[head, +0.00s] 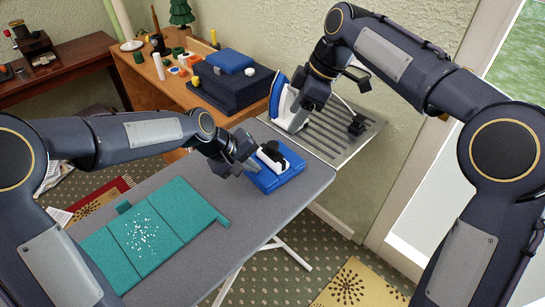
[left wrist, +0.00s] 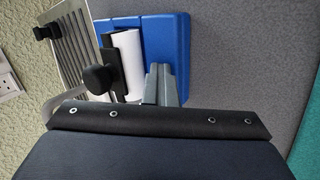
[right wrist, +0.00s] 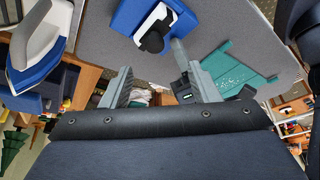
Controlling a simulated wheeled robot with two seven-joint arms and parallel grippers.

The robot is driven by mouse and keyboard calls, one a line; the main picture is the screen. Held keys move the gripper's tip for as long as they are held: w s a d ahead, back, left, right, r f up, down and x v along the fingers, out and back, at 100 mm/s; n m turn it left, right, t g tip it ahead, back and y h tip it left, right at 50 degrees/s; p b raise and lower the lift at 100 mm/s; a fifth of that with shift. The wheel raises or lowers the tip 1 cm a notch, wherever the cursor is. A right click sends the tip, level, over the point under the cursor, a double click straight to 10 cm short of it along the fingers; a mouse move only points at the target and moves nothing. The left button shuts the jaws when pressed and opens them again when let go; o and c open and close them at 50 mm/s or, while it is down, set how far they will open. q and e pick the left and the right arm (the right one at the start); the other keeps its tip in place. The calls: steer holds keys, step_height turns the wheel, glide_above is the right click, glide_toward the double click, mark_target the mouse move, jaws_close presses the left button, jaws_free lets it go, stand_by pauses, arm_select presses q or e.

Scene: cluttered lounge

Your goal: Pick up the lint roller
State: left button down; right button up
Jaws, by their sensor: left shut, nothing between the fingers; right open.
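The lint roller, a white roll with a black handle (head: 272,150), lies on a blue block or folded cloth (head: 290,177) on the grey board. In the left wrist view its white roll (left wrist: 124,58) lies on the blue surface (left wrist: 168,25). My left gripper (head: 245,163) is shut and empty, close beside the roller; its fingertips (left wrist: 160,78) show just right of the white roll, and contact cannot be told. The roller also shows in the right wrist view (right wrist: 152,30). My right gripper (right wrist: 155,82) is open and empty, near the iron.
A blue and white iron (head: 284,102) stands by a ribbed metal rest (head: 345,125) at the board's far end. A teal cloth (head: 172,212) with white specks lies on the board's near part. A cluttered wooden table (head: 150,90) stands behind; a dark blue box (head: 230,92) is on it.

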mark_target(273, 143)
steer(key=x, duration=0.7)
steer(key=shift+w+a, duration=0.2)
steer(key=shift+w+x, duration=0.15)
steer(key=shift+x, duration=1.15)
steer(key=shift+w+x, duration=0.2)
steer(key=shift+x, duration=1.1)
steer(key=shift+a, duration=0.1)
steer(key=shift+c, duration=0.2)
steer(key=c, duration=1)
steer(key=shift+r, duration=0.15)
step_height(273, 143, up, 10)
steer(key=shift+f, duration=0.1)
